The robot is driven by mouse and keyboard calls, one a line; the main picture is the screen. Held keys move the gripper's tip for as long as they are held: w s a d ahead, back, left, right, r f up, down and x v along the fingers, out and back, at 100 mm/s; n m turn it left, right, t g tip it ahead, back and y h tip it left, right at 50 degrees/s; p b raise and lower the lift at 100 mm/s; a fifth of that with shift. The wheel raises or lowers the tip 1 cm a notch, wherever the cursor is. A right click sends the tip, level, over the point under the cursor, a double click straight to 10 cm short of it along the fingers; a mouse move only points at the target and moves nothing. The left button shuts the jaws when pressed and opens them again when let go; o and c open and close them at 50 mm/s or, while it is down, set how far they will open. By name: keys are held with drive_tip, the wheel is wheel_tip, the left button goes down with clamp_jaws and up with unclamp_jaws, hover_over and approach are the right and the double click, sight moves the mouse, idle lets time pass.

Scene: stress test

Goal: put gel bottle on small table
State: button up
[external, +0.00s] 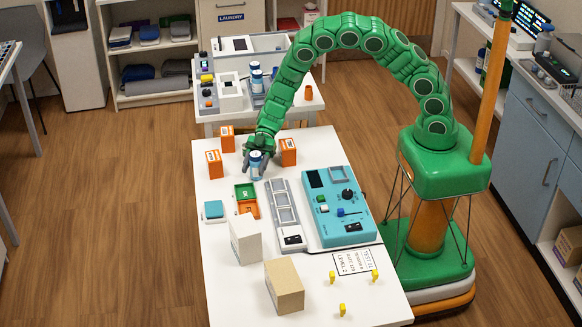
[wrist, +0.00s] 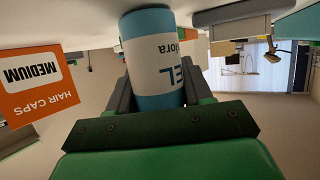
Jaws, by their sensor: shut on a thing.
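The gel bottle (external: 256,165) is a small white and blue cylinder. In the external view it is at my gripper (external: 258,158), over or on the far part of the white table (external: 218,285). In the wrist view the gel bottle (wrist: 158,60) fills the middle, with part of its label showing, between the dark fingers of my gripper (wrist: 155,95). My gripper is shut on it. I cannot tell whether its base touches the tabletop. I cannot tell which table is the small one; a second white table (external: 222,117) stands behind the first.
Orange boxes stand close around the gripper: one left (external: 214,163), one behind (external: 227,139), one right (external: 288,152). The wrist view shows a hair caps box (wrist: 35,85). A teal control panel (external: 335,207), a white box (external: 245,239) and a tan box (external: 284,286) are nearer.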

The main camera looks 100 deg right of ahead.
drive_tip(key=shift+f, duration=0.1)
drive_tip(key=o, duration=1.1)
drive_tip(key=v, duration=1.2)
